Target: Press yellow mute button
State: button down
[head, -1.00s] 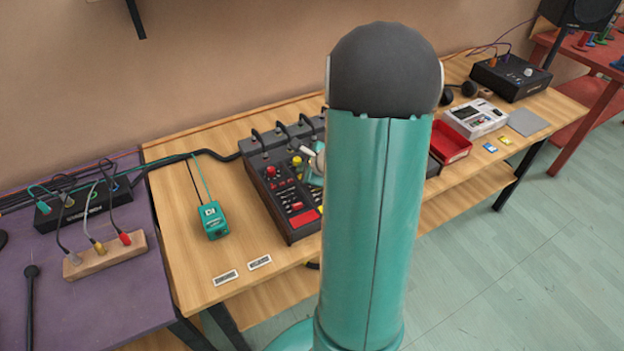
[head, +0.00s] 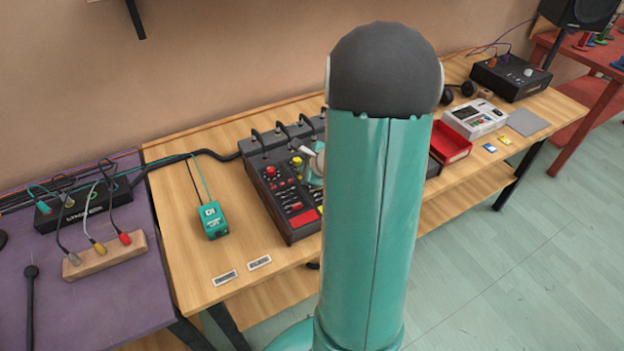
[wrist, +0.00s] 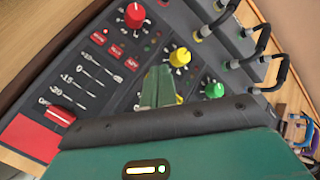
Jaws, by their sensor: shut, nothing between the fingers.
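The dark mixer (head: 253,180) stands on the wooden table, partly hidden behind my arm in the head view. In the wrist view its panel (wrist: 75,130) shows a red knob (wrist: 134,15), a yellow knob (wrist: 180,57) and a green knob (wrist: 214,89). Labelled red buttons (wrist: 115,52) lie below the red knob. My gripper (wrist: 158,72) is shut and empty, its teal fingers over the yellow channel just below the yellow knob. A sliver of yellow (wrist: 180,99) shows beside the fingers. The fingers hide most of the yellow button area; I cannot tell whether they touch it.
Black cable plugs (wrist: 262,40) rise along the mixer's back edge. A teal box (head: 213,219) stands left of the mixer. A red tray (head: 452,143) and a white device (head: 475,118) stand to its right. The table's front left is mostly clear.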

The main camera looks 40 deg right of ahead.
jog(key=shift+f, duration=0.15)
dwell(0.5)
jog(key=shift+f, duration=0.3)
jog(key=shift+f, duration=0.2)
dwell(0.4)
jog(key=shift+r, duration=0.65)
jog(key=shift+r, duration=3)
